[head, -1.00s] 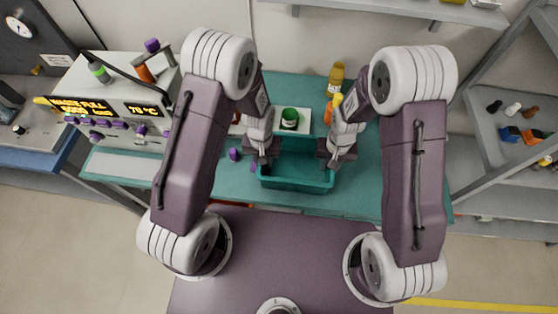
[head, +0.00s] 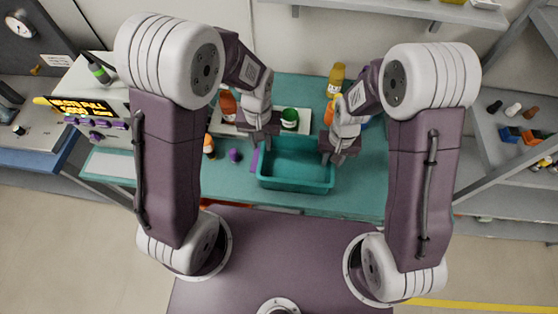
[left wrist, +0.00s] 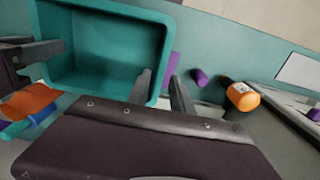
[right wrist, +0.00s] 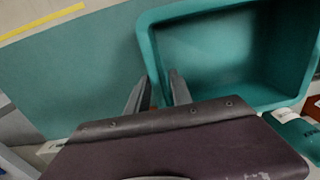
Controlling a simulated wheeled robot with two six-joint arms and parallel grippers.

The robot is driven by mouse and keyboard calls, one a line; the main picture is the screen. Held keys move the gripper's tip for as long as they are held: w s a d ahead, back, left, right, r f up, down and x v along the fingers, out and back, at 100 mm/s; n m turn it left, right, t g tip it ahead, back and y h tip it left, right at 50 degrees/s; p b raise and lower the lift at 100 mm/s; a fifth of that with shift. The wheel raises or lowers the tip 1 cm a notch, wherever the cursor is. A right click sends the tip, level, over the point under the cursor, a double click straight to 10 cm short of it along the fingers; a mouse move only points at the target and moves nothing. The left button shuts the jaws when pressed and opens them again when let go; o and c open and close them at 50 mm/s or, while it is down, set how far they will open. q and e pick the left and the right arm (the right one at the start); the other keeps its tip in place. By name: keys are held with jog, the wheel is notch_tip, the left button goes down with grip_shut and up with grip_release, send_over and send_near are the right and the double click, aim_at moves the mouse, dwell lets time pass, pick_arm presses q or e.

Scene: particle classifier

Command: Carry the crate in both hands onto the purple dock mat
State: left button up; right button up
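The teal crate (head: 296,185) sits upright on the teal bench, and its inside looks empty. A purple strip (head: 254,161) shows along the crate's left side, also in the left wrist view (left wrist: 171,70); it may be the dock mat's edge, the rest hidden. My left gripper (head: 258,137) is open above the crate's back left corner. In the left wrist view its fingers (left wrist: 161,88) are apart near the rim. My right gripper (head: 337,156) is at the crate's right wall. Its fingers (right wrist: 158,80) are apart, one on each side of the rim.
The bench front right of the crate (head: 360,195) is clear.

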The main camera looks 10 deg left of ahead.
notch_tip(320, 180, up, 8)
jog(key=shift+r, duration=0.2)
jog(key=shift+r, duration=0.2)
pick_arm(q)
jog(key=shift+a+r+p, duration=0.15)
jog(key=shift+a+p, duration=0.15)
jog(key=shift+a, duration=0.7)
jog(key=shift+a+r+p, duration=0.15)
jog(key=shift+a+p, duration=0.1)
jog(key=shift+a, duration=0.75)
pick_arm(e)
jog(key=shift+d, duration=2.05)
